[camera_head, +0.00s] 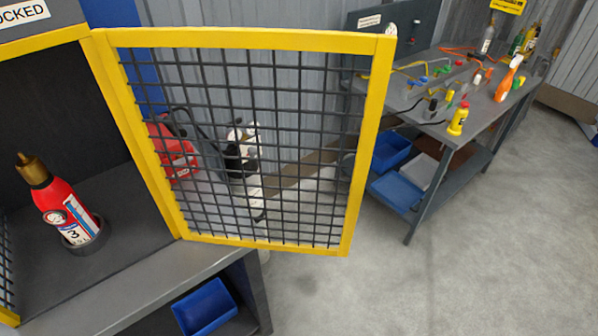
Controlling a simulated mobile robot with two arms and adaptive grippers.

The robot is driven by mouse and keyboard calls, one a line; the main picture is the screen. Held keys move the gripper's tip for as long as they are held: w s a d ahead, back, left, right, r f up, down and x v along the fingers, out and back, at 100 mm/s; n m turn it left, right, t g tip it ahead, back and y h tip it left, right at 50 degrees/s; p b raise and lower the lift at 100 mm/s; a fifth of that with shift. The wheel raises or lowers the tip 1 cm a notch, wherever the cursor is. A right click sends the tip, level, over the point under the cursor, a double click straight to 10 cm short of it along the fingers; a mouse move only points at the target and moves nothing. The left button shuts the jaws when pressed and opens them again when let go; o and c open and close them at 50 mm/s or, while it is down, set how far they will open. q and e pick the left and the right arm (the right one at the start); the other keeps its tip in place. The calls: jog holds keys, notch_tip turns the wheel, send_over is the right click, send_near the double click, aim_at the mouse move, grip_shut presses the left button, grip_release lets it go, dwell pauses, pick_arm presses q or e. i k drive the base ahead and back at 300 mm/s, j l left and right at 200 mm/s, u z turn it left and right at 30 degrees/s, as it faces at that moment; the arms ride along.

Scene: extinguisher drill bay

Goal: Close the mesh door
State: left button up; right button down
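The mesh door (371,130) has a yellow frame and a dark wire grid. It stands wide open, swung out to the right of a dark cabinet (45,98), with its left side at the cabinet's right edge. Inside the cabinet, a red extinguisher (60,200) with a brass-coloured top and a label with a 3 stands tilted in the picture in a dark ring holder (82,238). The cabinet opening is uncovered. Neither of my grippers shows in the head view.
A red object (172,152) with a black hose and a white-and-black item (240,135) show through the mesh. A blue bin (205,307) sits below the cabinet. A cluttered workbench (480,112) stands at the right. The floor (470,265) in front is clear.

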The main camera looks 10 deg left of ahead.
aim_at(382, 47)
jog(key=i+l+z, duration=0.15)
jog(key=l+z, duration=0.2)
jog(key=i+l+z, duration=0.2)
jog(key=z, duration=0.2)
jog(key=i+l+z, duration=0.2)
jog(key=l+z, duration=0.15)
jog(key=i+l+u, duration=0.2)
jog(key=i+u, duration=0.2)
jog(key=i, duration=0.2)
jog(key=i+u, duration=0.15)
jog(key=u, duration=0.35)
jog(key=i+u, duration=0.1)
jog(key=u, duration=0.35)
jog(key=i+l+u, duration=0.1)
jog(key=u, duration=0.4)
jog(key=i+l+u, duration=0.1)
jog(key=u, duration=0.4)
jog(key=i+u, duration=0.15)
jog(key=u, duration=0.25)
jog(key=i+l+u, duration=0.1)
jog(key=u, duration=0.35)
jog(key=i+l+u, duration=0.1)
jog(key=u, duration=0.3)
jog(key=l+u, duration=0.25)
jog(key=u, duration=0.15)
jog(key=i+l+u, duration=0.1)
jog(key=u, duration=0.35)
jog(key=l, duration=0.1)
